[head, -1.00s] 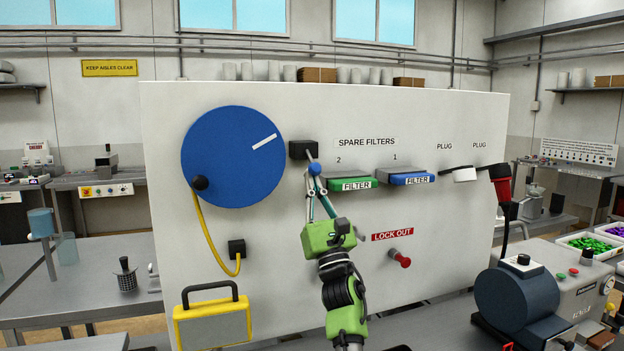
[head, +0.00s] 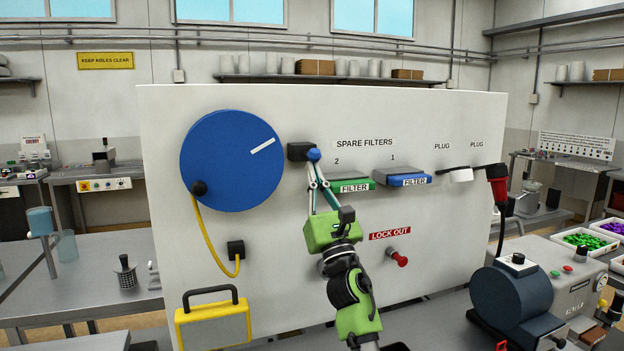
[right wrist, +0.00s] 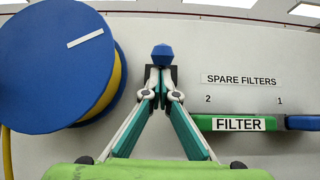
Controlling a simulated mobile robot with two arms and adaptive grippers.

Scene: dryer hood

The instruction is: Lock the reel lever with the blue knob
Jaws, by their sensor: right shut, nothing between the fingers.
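The blue knob (head: 314,154) shows at the right edge of a black block (head: 297,152) on the white panel, beside the big blue reel (head: 232,160). The knob also shows in the right wrist view (right wrist: 162,52), in front of the black block (right wrist: 151,76). The lever's shaft is hidden behind the knob and fingers. My right gripper (head: 314,164) reaches up from below. Its fingertips (right wrist: 161,70) are together just under the knob, with nothing between them. I cannot tell whether they touch the knob. My left gripper is not in view.
A green filter (head: 354,185) and a blue filter (head: 408,180) jut from the panel to the right of my gripper. A red lock-out knob (head: 399,258) sits lower right. A yellow hose (head: 206,238) hangs from the reel at left.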

